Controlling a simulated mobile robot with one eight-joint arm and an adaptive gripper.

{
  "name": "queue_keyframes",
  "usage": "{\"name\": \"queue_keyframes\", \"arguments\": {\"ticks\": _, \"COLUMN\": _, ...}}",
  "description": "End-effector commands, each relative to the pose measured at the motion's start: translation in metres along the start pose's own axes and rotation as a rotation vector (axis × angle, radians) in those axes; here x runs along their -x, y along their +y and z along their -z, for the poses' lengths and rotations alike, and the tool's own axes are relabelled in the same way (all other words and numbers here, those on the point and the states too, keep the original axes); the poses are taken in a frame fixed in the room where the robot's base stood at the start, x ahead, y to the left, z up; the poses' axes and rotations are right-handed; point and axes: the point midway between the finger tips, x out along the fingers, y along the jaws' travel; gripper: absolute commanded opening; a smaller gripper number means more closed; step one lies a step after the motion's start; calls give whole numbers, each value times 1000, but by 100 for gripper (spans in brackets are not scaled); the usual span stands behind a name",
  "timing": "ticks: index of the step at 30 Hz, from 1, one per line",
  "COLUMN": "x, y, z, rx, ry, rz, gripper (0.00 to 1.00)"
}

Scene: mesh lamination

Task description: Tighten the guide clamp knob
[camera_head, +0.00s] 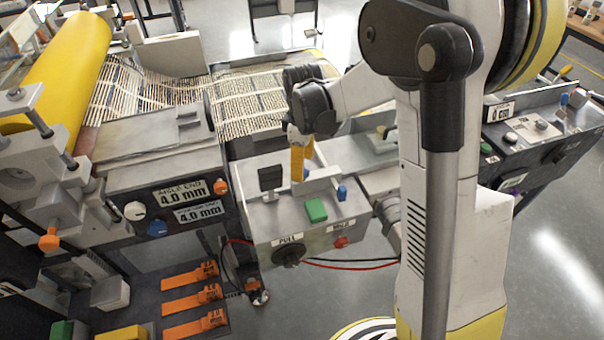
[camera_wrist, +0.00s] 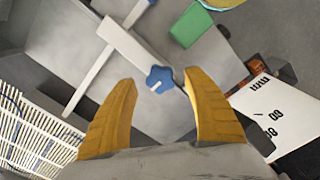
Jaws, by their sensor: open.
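A blue star-shaped knob (camera_wrist: 160,79) with a pale mark sits on a light grey guide bar (camera_wrist: 131,44) in the wrist view. In the head view the knob (camera_head: 306,174) shows only as a bit of blue by my fingertips. My gripper (camera_head: 301,175) points down over the grey machine table with its yellow fingers apart. In the wrist view my gripper (camera_wrist: 160,77) has one finger on each side of the knob, nearer the right one. Whether the fingers reach down to the knob's height is unclear.
A green block (camera_head: 316,210), a dark upright plate (camera_head: 270,178) and a red button (camera_head: 341,241) are close by. A black knob (camera_head: 289,255) is on the front panel. The mesh web (camera_head: 245,100) runs behind. Orange tags (camera_head: 195,297) lie at lower left.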

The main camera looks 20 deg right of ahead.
Motion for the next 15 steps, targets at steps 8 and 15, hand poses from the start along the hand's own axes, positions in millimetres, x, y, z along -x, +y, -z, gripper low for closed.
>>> {"name": "queue_keyframes", "arguments": {"ticks": 8, "x": -28, "y": 0, "z": 0, "rx": 0, "ry": 0, "rz": 0, "gripper": 59}}
{"name": "queue_keyframes", "arguments": {"ticks": 15, "x": -28, "y": 0, "z": 0, "rx": -1, "ry": 0, "rz": 0, "gripper": 59}}
